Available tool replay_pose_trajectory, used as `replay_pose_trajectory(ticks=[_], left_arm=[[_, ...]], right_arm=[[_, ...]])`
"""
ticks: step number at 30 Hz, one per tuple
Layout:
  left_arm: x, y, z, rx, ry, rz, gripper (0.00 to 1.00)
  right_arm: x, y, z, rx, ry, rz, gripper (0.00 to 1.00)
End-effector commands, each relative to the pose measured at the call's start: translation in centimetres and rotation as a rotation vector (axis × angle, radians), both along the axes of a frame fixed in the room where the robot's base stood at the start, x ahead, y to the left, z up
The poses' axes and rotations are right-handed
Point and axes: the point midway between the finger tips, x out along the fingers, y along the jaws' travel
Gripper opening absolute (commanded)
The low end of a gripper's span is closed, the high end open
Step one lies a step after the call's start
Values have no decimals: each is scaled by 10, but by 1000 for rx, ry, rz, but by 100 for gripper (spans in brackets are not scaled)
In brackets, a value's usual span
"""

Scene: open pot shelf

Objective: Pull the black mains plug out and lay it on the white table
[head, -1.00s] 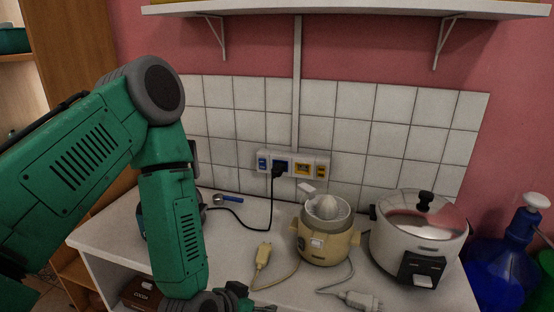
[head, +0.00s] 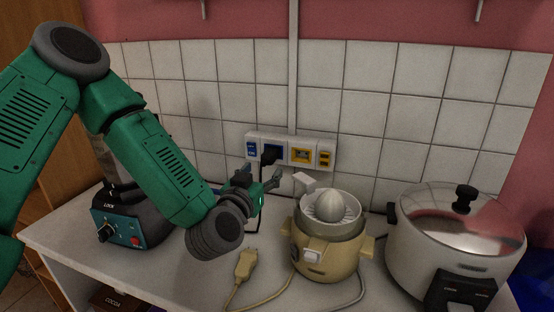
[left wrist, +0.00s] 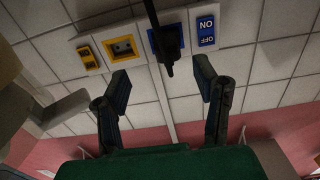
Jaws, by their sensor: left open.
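The black mains plug (head: 268,155) sits in the blue socket of the wall outlet strip (head: 325,155). In the left wrist view, which shows the wall upside down, the plug (left wrist: 168,42) stands in the blue socket with its cord running up out of frame. My left gripper (head: 262,182) is in front of the strip, just below the plug. Its two fingers (left wrist: 163,80) are spread apart with nothing between them, and the plug lies beyond their tips. The white table (head: 190,272) is below. My right gripper is not in view.
A cream citrus juicer (head: 325,262) stands close to the right of my gripper, with a rice cooker (head: 440,240) further right. A cream plug (head: 246,265) lies on the table. A black and teal appliance (head: 130,225) stands at left. Bare table lies front left.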

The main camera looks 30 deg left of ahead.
Motion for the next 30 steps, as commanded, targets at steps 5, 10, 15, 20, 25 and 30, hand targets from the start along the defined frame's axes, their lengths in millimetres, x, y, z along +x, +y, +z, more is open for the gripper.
replay_pose_trajectory(ticks=[5, 10, 15, 20, 25, 30], left_arm=[[1, 6, -2, -4, 1, 3, 55], [4, 7, -3, -5, 4, 2, 55], [15, 8, -3, -5, 2, 3, 55], [37, 11, -3, -1, 1, 3, 55], [61, 17, -2, 1, 2, 1, 55], [79, 24, -3, -3, 2, 2, 55]], right_arm=[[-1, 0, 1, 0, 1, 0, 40], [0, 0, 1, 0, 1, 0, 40], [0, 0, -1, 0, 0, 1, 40], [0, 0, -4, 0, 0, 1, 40], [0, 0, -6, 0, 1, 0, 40], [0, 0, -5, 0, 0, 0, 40]])
